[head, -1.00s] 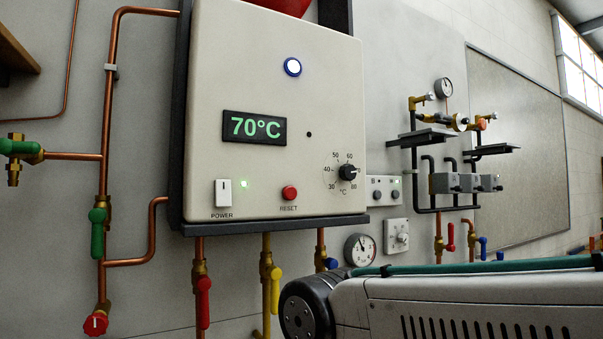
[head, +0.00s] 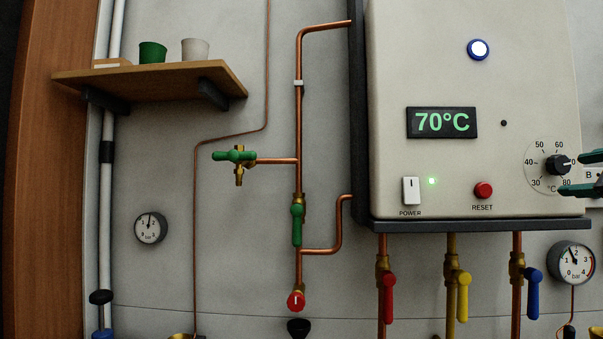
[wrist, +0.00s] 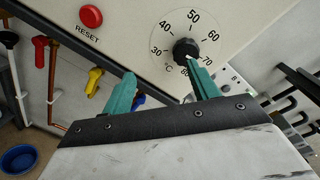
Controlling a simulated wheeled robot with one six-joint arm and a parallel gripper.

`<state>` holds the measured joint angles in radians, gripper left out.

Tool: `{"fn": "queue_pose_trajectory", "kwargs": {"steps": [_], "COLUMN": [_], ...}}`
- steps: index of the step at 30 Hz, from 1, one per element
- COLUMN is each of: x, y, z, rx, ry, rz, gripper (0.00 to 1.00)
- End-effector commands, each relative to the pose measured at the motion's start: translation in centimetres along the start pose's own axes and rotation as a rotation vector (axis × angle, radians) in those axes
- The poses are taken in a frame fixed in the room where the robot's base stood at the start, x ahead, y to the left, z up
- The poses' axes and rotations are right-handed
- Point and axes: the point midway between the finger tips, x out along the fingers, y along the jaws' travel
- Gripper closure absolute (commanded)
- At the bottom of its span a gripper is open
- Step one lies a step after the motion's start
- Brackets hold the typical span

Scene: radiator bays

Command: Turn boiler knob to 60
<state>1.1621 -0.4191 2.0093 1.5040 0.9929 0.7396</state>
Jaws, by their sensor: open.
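The boiler (head: 440,180) is a cream box with a green display (head: 441,122) reading 70°C. Its black knob (head: 558,165) sits at lower right on a printed dial from 30 to 80; its white mark points right, about at 70. The knob also shows in the wrist view (wrist: 186,49). My gripper (head: 585,174) is open, at the right edge of the head view, just right of the knob. In the wrist view my gripper (wrist: 163,74) has its right teal finger close by the knob and its left finger below the panel's edge. I cannot tell whether it touches.
A red reset button (head: 483,190) and a white power switch (head: 411,190) are left of the knob. Red (head: 387,290), yellow (head: 463,290) and blue (head: 533,285) valve handles hang below the boiler. A pressure gauge (head: 573,262) is at lower right.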

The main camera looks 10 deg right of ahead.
Motion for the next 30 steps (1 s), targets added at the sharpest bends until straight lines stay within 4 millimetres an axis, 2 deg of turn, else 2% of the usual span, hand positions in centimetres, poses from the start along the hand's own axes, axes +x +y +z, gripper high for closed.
{"fn": "queue_pose_trajectory", "kwargs": {"steps": [1,3,6,18,24,30], "x": [-0.5,-0.9,-0.6,5.4,6.6,6.6], "y": [-1.4,-2.7,-3.4,-3.8,-3.9,-3.9], "z": [-0.5,-0.8,-0.8,-0.8,-0.8,-0.8], "rx": [0.028,0.056,0.071,0.070,0.070,0.069], "ry": [0.005,0.004,0.002,0.001,0.002,0.003], "rz": [-0.040,-0.077,-0.096,-0.092,-0.094,-0.094], "gripper": [0.40,0.40,0.40,0.40,0.40,0.40]}}
